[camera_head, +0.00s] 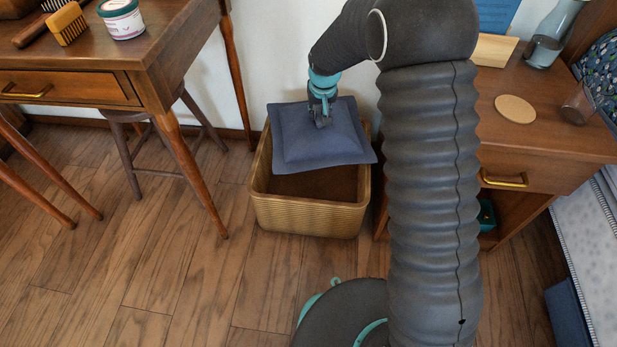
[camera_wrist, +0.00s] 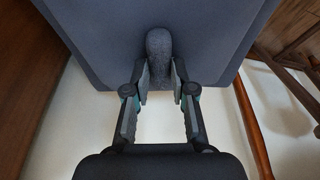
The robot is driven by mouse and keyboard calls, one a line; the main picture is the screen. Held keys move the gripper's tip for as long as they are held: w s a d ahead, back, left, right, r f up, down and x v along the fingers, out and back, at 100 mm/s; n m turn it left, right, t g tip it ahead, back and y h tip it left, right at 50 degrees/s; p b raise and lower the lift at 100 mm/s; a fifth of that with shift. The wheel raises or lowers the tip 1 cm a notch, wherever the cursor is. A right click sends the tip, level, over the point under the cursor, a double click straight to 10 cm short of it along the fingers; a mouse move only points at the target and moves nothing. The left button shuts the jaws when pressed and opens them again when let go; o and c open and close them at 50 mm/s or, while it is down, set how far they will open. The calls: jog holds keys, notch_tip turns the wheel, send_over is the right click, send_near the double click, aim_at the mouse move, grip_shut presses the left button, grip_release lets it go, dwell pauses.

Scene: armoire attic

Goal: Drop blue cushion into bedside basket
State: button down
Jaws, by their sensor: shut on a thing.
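The blue cushion (camera_head: 318,145) hangs from my gripper (camera_head: 321,119) over the bedside basket (camera_head: 305,218). The cushion is tilted, with its lower edge toward the head camera and its left corner near the basket's left rim. Whether it touches the rim I cannot tell. The basket is a woven tan box on the floor, and its dark inside shows in front of the cushion. In the wrist view my gripper (camera_wrist: 160,88) is shut on a raised part at the middle of the cushion (camera_wrist: 95,35), which fills the upper picture.
A wooden dressing table (camera_head: 150,68) with a stool (camera_head: 125,125) stands to the left. A nightstand (camera_head: 545,125) stands to the right, bearing a glass vase (camera_head: 552,38) and a round coaster (camera_head: 515,109). The wooden floor (camera_head: 190,265) in front of the basket is clear to the left.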

jog(key=f, duration=0.1)
jog(key=f+b, duration=0.1)
jog(key=f, duration=0.1)
jog(key=shift+w+d+f+b, duration=0.1)
jog(key=shift+d+b, duration=0.2)
jog(key=shift+b, duration=0.05)
jog(key=shift+f+b, duration=0.35)
jog(key=shift+f, duration=0.35)
jog(key=c, duration=0.9)
grip_release()
jog(key=v, duration=1.2)
jog(key=shift+r, duration=0.1)
